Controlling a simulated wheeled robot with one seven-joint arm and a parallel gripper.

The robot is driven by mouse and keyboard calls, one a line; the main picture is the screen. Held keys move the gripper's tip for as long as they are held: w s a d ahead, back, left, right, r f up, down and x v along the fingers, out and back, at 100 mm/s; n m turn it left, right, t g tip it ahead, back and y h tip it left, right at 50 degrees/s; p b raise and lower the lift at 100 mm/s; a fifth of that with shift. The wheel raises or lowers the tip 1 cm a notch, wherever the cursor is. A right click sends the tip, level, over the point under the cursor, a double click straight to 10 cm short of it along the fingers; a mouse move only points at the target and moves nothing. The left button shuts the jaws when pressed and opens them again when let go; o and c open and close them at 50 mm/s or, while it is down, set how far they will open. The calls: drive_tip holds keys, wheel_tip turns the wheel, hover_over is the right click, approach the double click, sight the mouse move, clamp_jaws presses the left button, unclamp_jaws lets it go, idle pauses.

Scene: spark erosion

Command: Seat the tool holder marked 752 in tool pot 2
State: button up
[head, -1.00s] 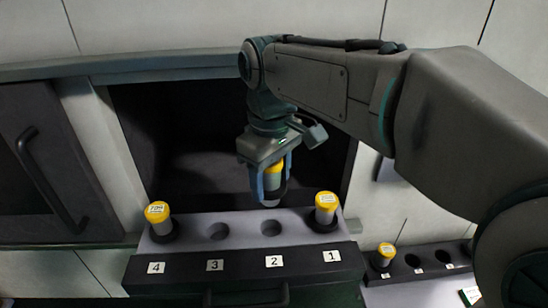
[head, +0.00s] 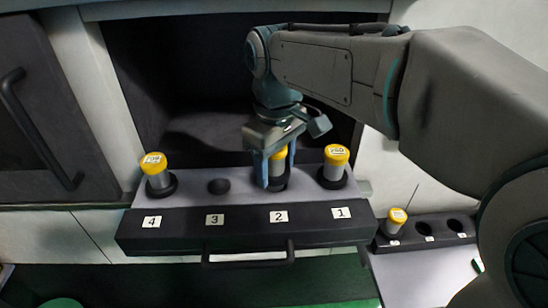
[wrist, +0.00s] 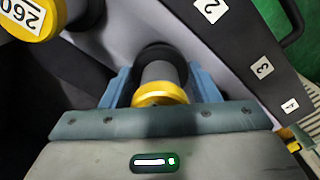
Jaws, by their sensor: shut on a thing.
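My gripper (head: 277,172) is shut on a tool holder (head: 280,155) with a yellow cap and grey body, upright at tool pot 2, behind label 2 (head: 278,216). A dark ring shows around the holder's lower end, at the drawer top; I cannot tell if it is fully down. In the wrist view the holder's yellow cap (wrist: 160,94) is between the blue fingers, and the dark ring (wrist: 160,55) lies beyond its grey body. Its number is not readable, so I cannot confirm 752.
A holder marked 260 (head: 336,160) stands close by in pot 1, also in the wrist view (wrist: 30,16). Another holder (head: 154,170) stands in pot 4. Pot 3 (head: 218,186) is empty. A rack (head: 447,228) at right bears one holder (head: 396,220).

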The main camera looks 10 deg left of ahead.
drive_tip(key=shift+f, duration=0.55)
drive_tip(key=shift+f+b, duration=0.4)
drive_tip(key=o, duration=1.3)
drive_tip(key=shift+o, duration=0.2)
